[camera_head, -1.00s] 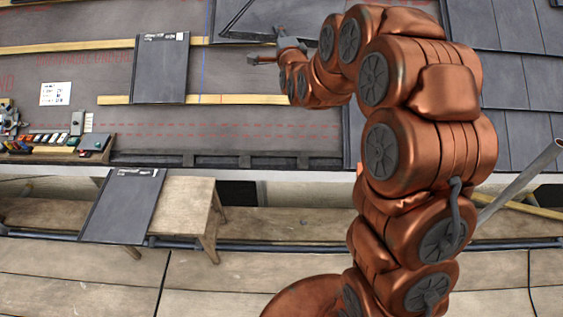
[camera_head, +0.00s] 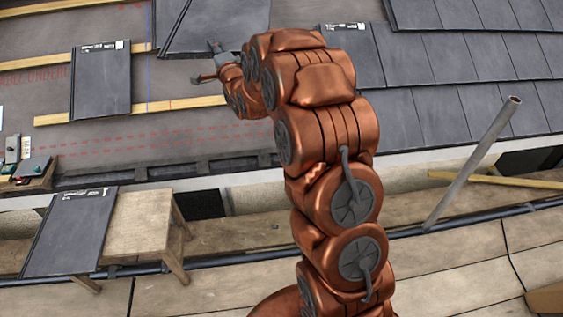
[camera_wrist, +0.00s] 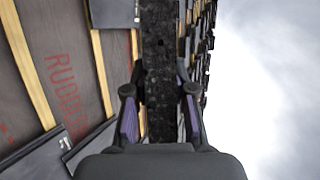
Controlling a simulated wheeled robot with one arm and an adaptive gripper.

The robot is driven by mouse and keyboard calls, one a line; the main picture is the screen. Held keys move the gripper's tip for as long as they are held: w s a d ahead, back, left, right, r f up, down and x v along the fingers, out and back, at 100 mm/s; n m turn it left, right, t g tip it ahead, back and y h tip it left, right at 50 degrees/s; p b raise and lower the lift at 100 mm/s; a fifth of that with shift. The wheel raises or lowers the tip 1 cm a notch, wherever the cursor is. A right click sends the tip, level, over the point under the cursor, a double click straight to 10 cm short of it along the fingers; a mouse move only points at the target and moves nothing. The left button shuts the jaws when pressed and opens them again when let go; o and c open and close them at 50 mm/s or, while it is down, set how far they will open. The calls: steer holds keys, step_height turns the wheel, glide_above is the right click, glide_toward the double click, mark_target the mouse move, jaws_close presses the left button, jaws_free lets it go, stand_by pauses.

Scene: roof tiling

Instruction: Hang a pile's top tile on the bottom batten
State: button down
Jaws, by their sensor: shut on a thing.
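My gripper (camera_head: 213,66) is shut on a dark grey tile (camera_head: 212,25), held by its lower edge over the upper part of the roof. In the wrist view the held tile (camera_wrist: 159,60) shows nearly edge-on as a dark speckled strip between the two fingers (camera_wrist: 159,105). The bottom batten (camera_head: 180,103) is a yellow strip below the held tile, partly hidden by my arm. A dark tile with a white label (camera_head: 101,82) lies over the battens at the left. Another labelled tile (camera_head: 70,235) lies on a wooden stand. Whether either tops a pile is unclear.
The wooden stand (camera_head: 137,225) is in front of the eaves. Laid tiles (camera_head: 450,115) cover the roof at right. A grey pole (camera_head: 470,165) leans at the right. Bare underlay (camera_head: 190,135) is clear below the bottom batten.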

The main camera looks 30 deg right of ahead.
steer(key=s+d+f+n+t+y+b, duration=0.15)
steer(key=d+f+b, duration=0.55)
steer(key=f+b, duration=0.8)
steer(key=d+f+n+t+y+b, duration=0.15)
steer(key=d+f+b, duration=0.8)
steer(key=f, duration=1.05)
steer(key=s+d+f+n+t+y+b, duration=0.15)
steer(key=d+f+b, duration=0.35)
steer(key=f+b, duration=1.1)
steer(key=w+d+f+b, duration=0.2)
steer(key=w+f, duration=0.2)
steer(key=f, duration=0.3)
steer(key=shift+w+f+g, duration=0.2)
steer(key=shift+g, duration=0.15)
steer(key=shift+y, duration=0.25)
steer(key=shift+p, duration=0.6)
steer(key=shift+s+p, duration=0.15)
steer(key=shift+p, duration=0.3)
steer(key=shift+f+p, duration=0.15)
steer(key=shift+p, duration=0.15)
